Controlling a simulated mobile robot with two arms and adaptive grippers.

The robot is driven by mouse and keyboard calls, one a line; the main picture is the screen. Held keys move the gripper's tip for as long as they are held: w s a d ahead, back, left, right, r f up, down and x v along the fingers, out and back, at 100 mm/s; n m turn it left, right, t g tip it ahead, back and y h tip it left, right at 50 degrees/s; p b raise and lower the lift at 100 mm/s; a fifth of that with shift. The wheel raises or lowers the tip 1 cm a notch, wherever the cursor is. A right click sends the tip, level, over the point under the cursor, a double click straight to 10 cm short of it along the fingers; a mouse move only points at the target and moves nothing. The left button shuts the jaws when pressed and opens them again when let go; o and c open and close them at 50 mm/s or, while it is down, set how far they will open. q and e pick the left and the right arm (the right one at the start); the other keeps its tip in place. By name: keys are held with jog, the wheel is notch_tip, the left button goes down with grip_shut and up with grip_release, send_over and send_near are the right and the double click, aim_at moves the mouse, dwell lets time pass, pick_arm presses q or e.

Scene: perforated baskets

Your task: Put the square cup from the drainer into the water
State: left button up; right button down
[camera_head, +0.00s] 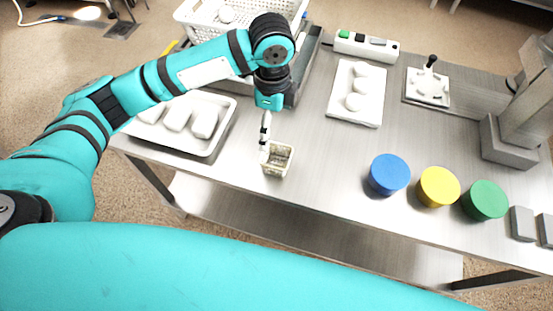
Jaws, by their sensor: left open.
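A small cream square cup with perforated walls (278,160) stands upright near the front edge of the steel table, left of the middle. My left gripper (264,150) points down at its left side, with white fingers at the cup's left wall. It is open; I cannot tell whether the fingers straddle or touch the wall. A large white perforated basket (190,18) stands at the back left. A grey basin (312,65) shows partly behind my left arm; its inside is mostly hidden, and I cannot make out water. My right gripper is out of view.
A white tray (228,115) with white blocks lies left of the cup. A white board (342,108) with rounded white pieces lies behind right. Blue (389,174), yellow (438,186) and green (485,199) cylinders stand at the front right. Bare table lies between cup and blue cylinder.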

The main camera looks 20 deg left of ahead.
pick_arm(q)
send_over(277, 165)
jog(key=f, duration=1.1)
jog(key=shift+s+a+p, duration=0.1)
jog(key=shift+a+p, duration=0.3)
jog(key=shift+d+f+p, duration=0.2)
jog(key=shift+f+p, duration=0.05)
jog(key=shift+f, duration=1.1)
jog(key=shift+d+f+p, duration=0.15)
jog(key=shift+f+p, duration=0.05)
jog(key=shift+f, duration=1.15)
jog(key=c, duration=0.8)
jog(key=shift+c, duration=0.7)
